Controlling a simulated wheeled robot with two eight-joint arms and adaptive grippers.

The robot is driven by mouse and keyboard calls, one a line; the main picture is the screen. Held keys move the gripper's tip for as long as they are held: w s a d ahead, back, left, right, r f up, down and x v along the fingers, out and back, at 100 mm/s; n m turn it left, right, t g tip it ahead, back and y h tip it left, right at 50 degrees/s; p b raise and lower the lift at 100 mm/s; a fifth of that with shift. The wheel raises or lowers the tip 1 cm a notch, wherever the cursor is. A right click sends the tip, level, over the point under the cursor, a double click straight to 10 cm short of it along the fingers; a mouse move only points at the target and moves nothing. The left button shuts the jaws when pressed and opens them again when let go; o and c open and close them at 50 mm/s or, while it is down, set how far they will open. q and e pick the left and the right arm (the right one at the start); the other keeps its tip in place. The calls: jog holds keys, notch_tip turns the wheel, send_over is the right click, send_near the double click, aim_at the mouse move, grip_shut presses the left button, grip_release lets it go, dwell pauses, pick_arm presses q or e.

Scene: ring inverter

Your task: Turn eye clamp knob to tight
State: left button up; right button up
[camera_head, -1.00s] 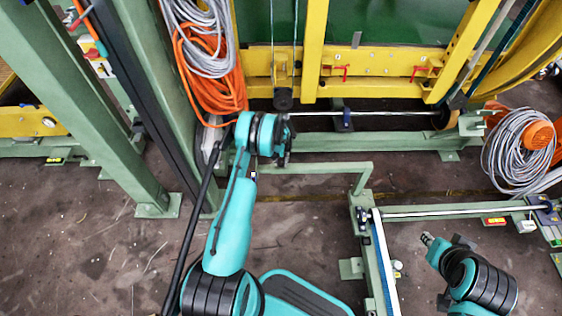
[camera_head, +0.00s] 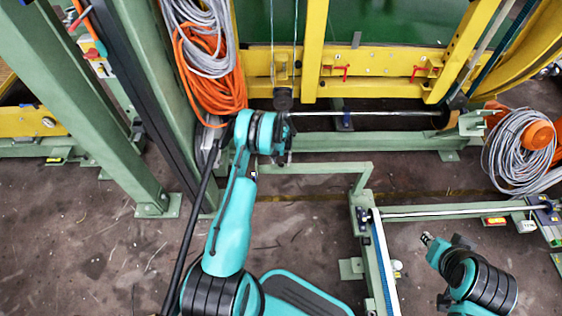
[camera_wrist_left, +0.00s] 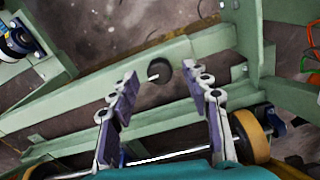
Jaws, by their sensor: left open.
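In the left wrist view a dark round disc (camera_wrist_left: 160,70) with a bright pin tip beside it shows between my fingertips, at a green beam. It looks like a knob; I cannot tell its setting. My left gripper (camera_wrist_left: 165,80) is open, its two purple-padded fingers apart and nothing seen between the pads. I cannot tell how far the disc lies beyond the fingertips. In the head view my left gripper (camera_head: 288,145) is small and seen from the side, near the green frame, below a dark block (camera_head: 283,99). My right arm ends low on the right; its gripper is unclear.
A metal rod (camera_head: 380,113) runs right to a brown roller, behind a low green frame (camera_head: 315,168). Orange cables (camera_head: 208,80) hang left of my gripper. A green post (camera_head: 90,90) stands left. Bare floor (camera_head: 110,250) lies lower left.

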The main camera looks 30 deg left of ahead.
pick_arm(q)
notch_tip(320, 180, up, 11)
dwell(0.3)
dwell(0.4)
notch_tip(320, 180, up, 14)
jog(key=f+m+t, duration=0.1)
send_over(281, 163)
jog(key=d, duration=0.5)
jog(key=s+d+r+m+t, duration=0.1)
jog(key=s+d+r, duration=0.25)
jog(key=r, duration=0.35)
jog(key=s+d+r+t, duration=0.1)
jog(key=s+d+r, duration=0.25)
jog(key=r, duration=0.25)
jog(key=s+d+r+m+t, duration=0.1)
jog(key=s+d, duration=0.3)
jog(key=s, duration=0.6)
jog(key=s+d+r+m+t, duration=0.1)
jog(key=s+d+r+t, duration=0.2)
jog(key=s, duration=0.7)
jog(key=shift+d+r, duration=0.45)
jog(key=shift+d, duration=0.2)
